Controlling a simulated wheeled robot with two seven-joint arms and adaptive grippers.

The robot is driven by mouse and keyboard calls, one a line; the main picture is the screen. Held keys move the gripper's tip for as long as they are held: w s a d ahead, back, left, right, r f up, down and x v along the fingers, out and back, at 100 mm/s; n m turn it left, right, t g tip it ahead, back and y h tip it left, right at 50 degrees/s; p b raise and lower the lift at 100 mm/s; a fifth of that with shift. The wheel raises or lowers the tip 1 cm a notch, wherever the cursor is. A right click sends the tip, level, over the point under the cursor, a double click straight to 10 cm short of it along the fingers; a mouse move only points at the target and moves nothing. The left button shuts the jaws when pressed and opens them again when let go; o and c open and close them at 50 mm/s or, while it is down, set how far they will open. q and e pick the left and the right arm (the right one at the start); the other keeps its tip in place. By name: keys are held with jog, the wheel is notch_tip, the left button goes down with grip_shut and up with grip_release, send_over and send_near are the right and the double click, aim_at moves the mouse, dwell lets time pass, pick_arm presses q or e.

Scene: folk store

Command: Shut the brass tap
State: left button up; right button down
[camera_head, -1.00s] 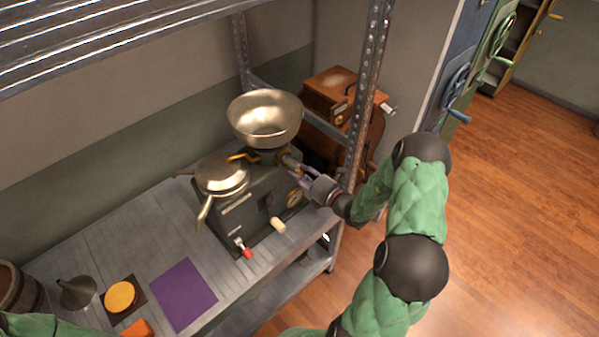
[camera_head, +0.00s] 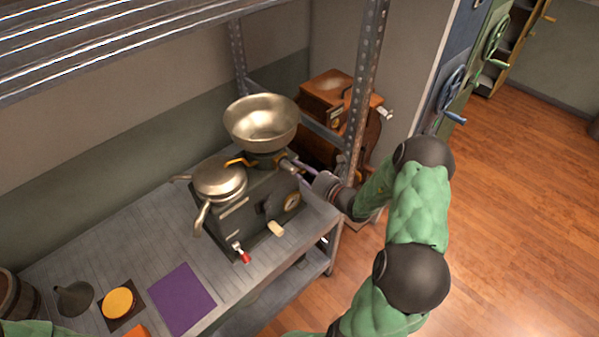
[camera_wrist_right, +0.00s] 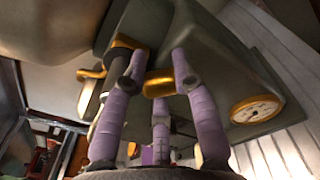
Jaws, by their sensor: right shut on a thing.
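The grey-green machine (camera_head: 262,203) stands on the shelf with a wide metal bowl (camera_head: 262,123) on top. A brass lever (camera_head: 238,161) shows under the bowl, and brass also shows in the right wrist view at the lever's end (camera_wrist_right: 90,73). A brass part (camera_wrist_right: 158,82) of the tap shows between the purple fingers there. My right gripper (camera_head: 291,164) reaches in from the right, just below the bowl, with its fingers shut on the brass tap. The fingers hide part of it. My left gripper is out of view; only some of my left arm shows at bottom left.
A lidded metal vessel (camera_head: 219,178) with spouts sits on the machine's left. A purple mat (camera_head: 183,299) lies on the shelf at front.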

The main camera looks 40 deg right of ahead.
jog(key=n, duration=0.2)
jog(key=r+n, duration=0.1)
jog(key=shift+d+r+b, duration=0.1)
jog(key=shift+d+b, duration=0.15)
jog(key=shift+b, duration=0.1)
jog(key=shift+r+n+b, duration=0.3)
jog(key=shift+r+n, duration=0.05)
jog(key=shift+n, duration=0.6)
jog(key=shift+r+n+b, duration=0.25)
jog(key=shift+r+n, duration=0.05)
jog(key=shift+n, duration=0.65)
jog(key=c, duration=0.9)
grip_release()
jog(key=shift+r, duration=0.1)
jog(key=shift+d, duration=0.1)
jog(key=s, duration=0.8)
jog(key=s+d, duration=0.1)
jog(key=s, duration=0.3)
jog(key=shift+d+r, duration=0.1)
jog(key=shift+r, duration=0.2)
jog(key=shift+w+f, duration=0.1)
